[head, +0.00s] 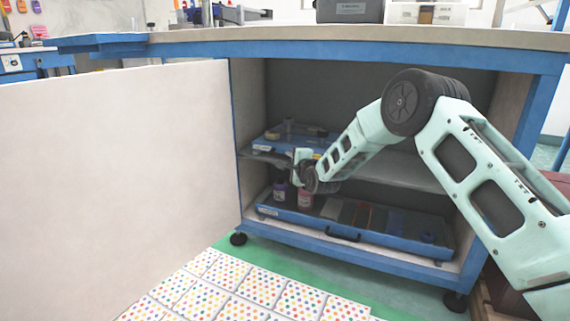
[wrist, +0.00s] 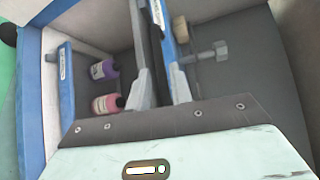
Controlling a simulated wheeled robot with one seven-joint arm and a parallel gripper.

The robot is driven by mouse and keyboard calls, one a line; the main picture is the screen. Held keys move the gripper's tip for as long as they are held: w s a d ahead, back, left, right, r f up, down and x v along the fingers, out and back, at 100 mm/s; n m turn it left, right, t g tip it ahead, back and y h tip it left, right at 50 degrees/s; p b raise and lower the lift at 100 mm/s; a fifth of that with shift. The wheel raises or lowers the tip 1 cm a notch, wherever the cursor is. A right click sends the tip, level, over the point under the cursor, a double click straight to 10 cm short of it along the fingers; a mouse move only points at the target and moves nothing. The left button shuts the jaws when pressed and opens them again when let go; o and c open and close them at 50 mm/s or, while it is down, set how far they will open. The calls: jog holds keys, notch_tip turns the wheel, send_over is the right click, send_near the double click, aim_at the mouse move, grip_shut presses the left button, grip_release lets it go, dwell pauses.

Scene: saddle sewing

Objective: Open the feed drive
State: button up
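No part is clearly marked as the feed drive. A blue upper tray (head: 300,140) with a white label sits on the cabinet's middle shelf. Its blue front (wrist: 168,40) shows in the wrist view close to my fingertips, with a grey tool (wrist: 205,55) lying in it. My gripper (head: 303,158) is at the front of this shelf. In the wrist view my gripper (wrist: 158,72) has its grey fingers apart with a dark gap between them. I cannot tell whether a finger touches the tray. The upper tray's handle is not visible.
A lower blue tray (head: 290,212) with a black handle (head: 342,236) holds a purple bottle (head: 280,191), a pink bottle (head: 305,199) and other items. The cabinet door (head: 110,180) stands open at left. Dotted tiles (head: 235,280) lie on the floor before the cabinet.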

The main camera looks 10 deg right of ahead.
aim_at(286, 156)
jog(key=shift+b+x, duration=1)
jog(key=shift+x, duration=1.55)
grip_shut()
